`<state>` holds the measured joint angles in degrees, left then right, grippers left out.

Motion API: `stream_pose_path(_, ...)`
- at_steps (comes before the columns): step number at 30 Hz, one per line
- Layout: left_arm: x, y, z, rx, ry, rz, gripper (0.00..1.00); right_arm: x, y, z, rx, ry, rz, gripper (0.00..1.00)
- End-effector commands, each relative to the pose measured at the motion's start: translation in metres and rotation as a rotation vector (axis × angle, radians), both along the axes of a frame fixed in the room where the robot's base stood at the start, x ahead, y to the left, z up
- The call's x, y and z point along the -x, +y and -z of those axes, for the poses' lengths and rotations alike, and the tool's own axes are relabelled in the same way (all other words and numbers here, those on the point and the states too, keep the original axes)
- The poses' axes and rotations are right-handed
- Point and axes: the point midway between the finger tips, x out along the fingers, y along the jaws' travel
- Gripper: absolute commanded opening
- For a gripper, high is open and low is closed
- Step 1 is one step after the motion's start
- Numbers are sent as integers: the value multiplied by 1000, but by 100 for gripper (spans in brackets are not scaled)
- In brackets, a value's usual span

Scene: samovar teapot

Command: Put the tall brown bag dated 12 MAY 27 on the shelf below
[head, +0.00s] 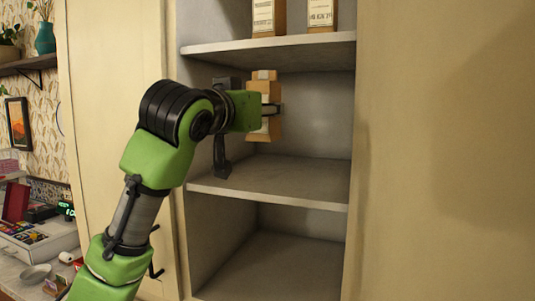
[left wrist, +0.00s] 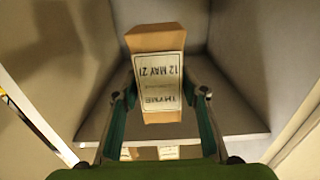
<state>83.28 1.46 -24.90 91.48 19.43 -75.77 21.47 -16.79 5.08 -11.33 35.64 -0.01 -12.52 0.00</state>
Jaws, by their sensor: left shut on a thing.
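The tall brown bag (head: 264,131) is held upright in the air inside the cupboard, above the middle shelf (head: 270,178) and below the upper one. In the left wrist view the bag (left wrist: 158,42) shows an upside-down white label with THYME and a date that looks like 12 MAY 27. My left gripper (head: 272,109) is shut on the bag, with one finger on each side in the left wrist view (left wrist: 163,98). A gap shows between the bag's bottom and the middle shelf. My right gripper is not in view.
Two other labelled brown bags, one on the left (head: 263,25) and one on the right (head: 321,15), stand on the upper shelf (head: 270,43). The middle shelf looks bare where visible. The lower compartment (head: 290,265) looks empty. Cupboard walls close in on both sides.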

Motion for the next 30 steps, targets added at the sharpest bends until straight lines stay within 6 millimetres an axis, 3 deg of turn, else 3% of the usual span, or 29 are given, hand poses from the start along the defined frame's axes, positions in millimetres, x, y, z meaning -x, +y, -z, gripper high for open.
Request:
stream_pose_path(1, -15, 3, 3, -1, 7, -4, 15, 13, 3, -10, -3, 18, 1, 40)
stream_pose_path(5, -47, 5, 17, -1, 6, -3, 15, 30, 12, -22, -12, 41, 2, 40)
stream_pose_path(8, -63, 7, 39, -1, 6, -2, 15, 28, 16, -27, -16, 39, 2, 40)
stream_pose_path(12, -79, 8, 59, -1, 2, -1, 15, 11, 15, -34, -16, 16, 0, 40)
stream_pose_path(17, -88, 8, 69, -1, -1, 0, 15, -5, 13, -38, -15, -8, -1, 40)
stream_pose_path(24, -96, 9, 101, -2, 1, 0, 15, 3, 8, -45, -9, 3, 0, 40)
stream_pose_path(30, -95, 9, 109, 0, -3, 0, 15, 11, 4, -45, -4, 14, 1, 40)
